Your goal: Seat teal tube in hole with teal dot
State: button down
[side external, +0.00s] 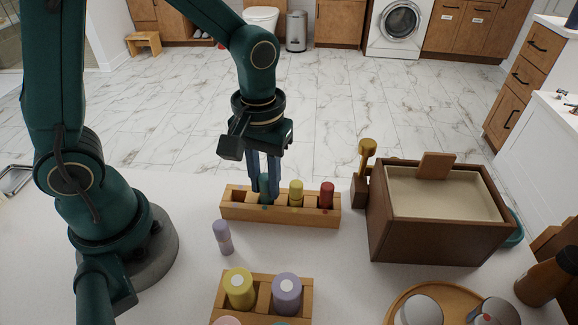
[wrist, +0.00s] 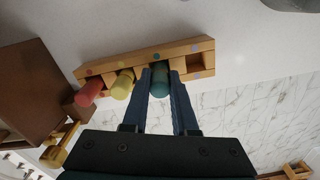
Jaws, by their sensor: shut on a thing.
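The wooden rack (side external: 318,216) holds a row of square holes with coloured dots. A red tube (side external: 327,195) and a yellow tube (side external: 296,194) stand upright in the two right holes in the side view. The teal tube (wrist: 160,84) is between the fingers of my gripper (wrist: 161,76), which is shut on it. It stands upright at the hole beside the yellow one, in line with the teal dot (wrist: 156,56). Its lower end is hidden by the rack, so I cannot tell its depth. The end hole (wrist: 201,61) with the lavender dot is empty.
A second wooden holder (side external: 263,295) with larger bottles is nearer the camera. A brown box (side external: 420,225) and a brass-topped object (side external: 366,160) stand right of the rack.

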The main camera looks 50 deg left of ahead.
jog(key=shift+f, duration=0.4)
jog(key=c, duration=0.7)
grip_release()
jog(key=shift+f, duration=0.1)
notch_tip(320, 180, up, 12)
jog(key=shift+r, duration=0.1)
jog(key=m+t, duration=0.5)
jog(key=t, duration=0.1)
send_near(264, 177)
jog(key=s+a+r, duration=0.1)
jog(key=a, duration=0.2)
jog(key=shift+s+d, duration=0.15)
jog(key=shift+s, duration=0.05)
